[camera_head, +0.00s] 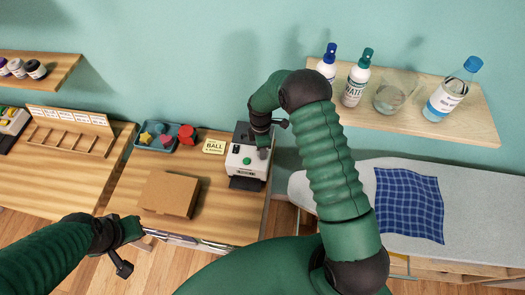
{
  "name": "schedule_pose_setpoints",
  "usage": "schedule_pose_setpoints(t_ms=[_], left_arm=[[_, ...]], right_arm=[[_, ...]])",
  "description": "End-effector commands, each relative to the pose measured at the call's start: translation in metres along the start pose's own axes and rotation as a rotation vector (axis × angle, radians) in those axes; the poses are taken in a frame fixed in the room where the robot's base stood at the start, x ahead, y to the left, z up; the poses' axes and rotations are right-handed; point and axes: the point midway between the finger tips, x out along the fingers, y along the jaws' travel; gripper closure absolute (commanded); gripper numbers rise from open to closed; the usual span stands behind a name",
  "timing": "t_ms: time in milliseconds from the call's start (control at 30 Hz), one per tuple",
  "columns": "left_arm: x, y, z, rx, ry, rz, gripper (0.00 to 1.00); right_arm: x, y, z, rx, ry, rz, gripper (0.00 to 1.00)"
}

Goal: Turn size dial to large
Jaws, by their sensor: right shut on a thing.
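A small white machine with a dark top (241,163) stands at the right end of the wooden table. A green round button shows on its front face. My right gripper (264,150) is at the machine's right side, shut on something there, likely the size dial. The dial itself is hidden by the gripper, so its setting cannot be read. My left gripper (130,240) hangs low at the left, in front of the table edge and away from the machine. Its fingers are too small and dark to tell open from shut.
A cardboard box (170,194) and a yellow card (214,146) lie left of the machine. A blue tray (148,139) of colored shapes stands behind. An ironing board (345,190) with a blue checked cloth (409,204) is at the right, below a bottle shelf (410,124).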

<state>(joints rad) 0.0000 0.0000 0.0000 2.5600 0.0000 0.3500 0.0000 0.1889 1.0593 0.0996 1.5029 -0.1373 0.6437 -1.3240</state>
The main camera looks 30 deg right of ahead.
Motion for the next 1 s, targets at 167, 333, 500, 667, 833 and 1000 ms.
schedule_pose_setpoints(t_ms=[167,333,500,667,833,1000], left_arm=[[0.0074,0.0000,0.0017,0.000,0.000,0.000,1.00],[0.0100,0.0000,0.0023,0.000,0.000,0.000,1.00],[0.0109,0.0000,0.0025,0.000,0.000,0.000,1.00],[0.0108,0.0000,0.0025,0.000,0.000,0.000,1.00],[0.0108,0.0000,0.0025,0.000,0.000,0.000,1.00],[0.0107,0.0000,0.0025,0.000,0.000,0.000,1.00]], right_arm=[[0.0014,0.0001,-0.0061,0.095,0.014,0.001,1.00],[0.0007,0.0005,-0.0064,0.158,0.019,0.001,1.00],[-0.0002,0.0010,-0.0065,0.185,0.020,0.002,1.00],[-0.0007,0.0014,-0.0065,0.191,0.021,0.003,1.00],[-0.0010,0.0019,-0.0066,0.191,0.021,0.004,1.00],[-0.0012,0.0021,-0.0054,0.190,0.019,0.005,0.59]])
